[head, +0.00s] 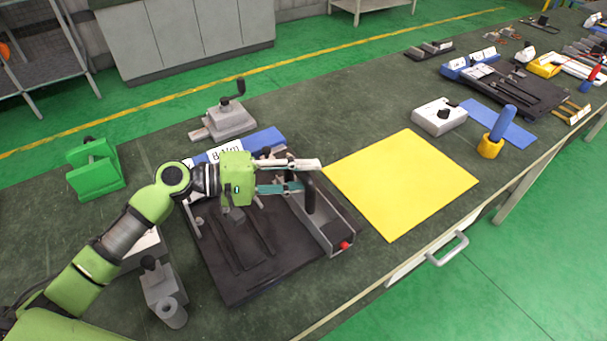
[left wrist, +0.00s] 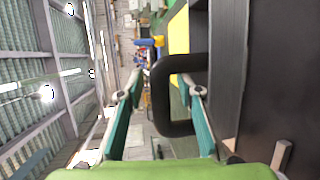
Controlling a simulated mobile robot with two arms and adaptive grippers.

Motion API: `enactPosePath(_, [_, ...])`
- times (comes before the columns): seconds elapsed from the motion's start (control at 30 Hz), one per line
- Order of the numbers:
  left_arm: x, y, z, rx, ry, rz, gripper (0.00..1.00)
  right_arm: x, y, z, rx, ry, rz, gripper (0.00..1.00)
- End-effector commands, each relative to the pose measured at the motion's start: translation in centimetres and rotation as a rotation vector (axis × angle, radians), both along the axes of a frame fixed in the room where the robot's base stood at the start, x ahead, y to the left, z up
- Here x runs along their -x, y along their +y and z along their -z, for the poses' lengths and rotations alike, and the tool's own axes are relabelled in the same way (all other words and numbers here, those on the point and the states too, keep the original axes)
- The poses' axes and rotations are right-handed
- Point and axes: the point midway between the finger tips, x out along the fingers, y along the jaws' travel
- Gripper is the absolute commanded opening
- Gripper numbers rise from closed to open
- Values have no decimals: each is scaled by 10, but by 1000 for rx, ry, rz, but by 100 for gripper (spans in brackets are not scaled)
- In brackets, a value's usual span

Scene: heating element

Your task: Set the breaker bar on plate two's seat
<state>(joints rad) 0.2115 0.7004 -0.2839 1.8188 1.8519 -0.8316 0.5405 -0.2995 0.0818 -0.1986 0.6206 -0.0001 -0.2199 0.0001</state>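My left gripper (head: 300,176) is open above the right part of the near black plate (head: 235,270). In the left wrist view its fingers (left wrist: 162,85) stand apart, with the upright of a black U-shaped handle (left wrist: 160,95) between them; one finger seems to pass inside the loop. I cannot tell if they touch it. In the head view this handle (head: 309,196) rises at a grey channel-shaped part (head: 335,222) with a red knob at its end. A second black plate (head: 525,92) lies far right. I cannot tell which piece is the breaker bar or which plate is two. My right gripper is out of view.
A yellow sheet (head: 400,185) lies clear right of the near plate. A grey crank block (head: 228,120) and green block (head: 95,168) stand behind and left. A grey fixture (head: 163,290) stands in front left. A blue-handled tool stands in a yellow holder (head: 490,147).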

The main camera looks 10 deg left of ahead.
Motion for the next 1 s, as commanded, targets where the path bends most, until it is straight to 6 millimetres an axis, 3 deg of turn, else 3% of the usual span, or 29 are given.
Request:
enactPosePath(0.37, [3, 6, -2, -2, 2, -2, 33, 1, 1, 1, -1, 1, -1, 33])
enactPosePath(0.8, [41, 84, -17, -4, 2, -1, 33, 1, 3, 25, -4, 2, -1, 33])
enactPosePath(1.0, [50, 103, -23, -1, 0, 0, 33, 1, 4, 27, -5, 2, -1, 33])
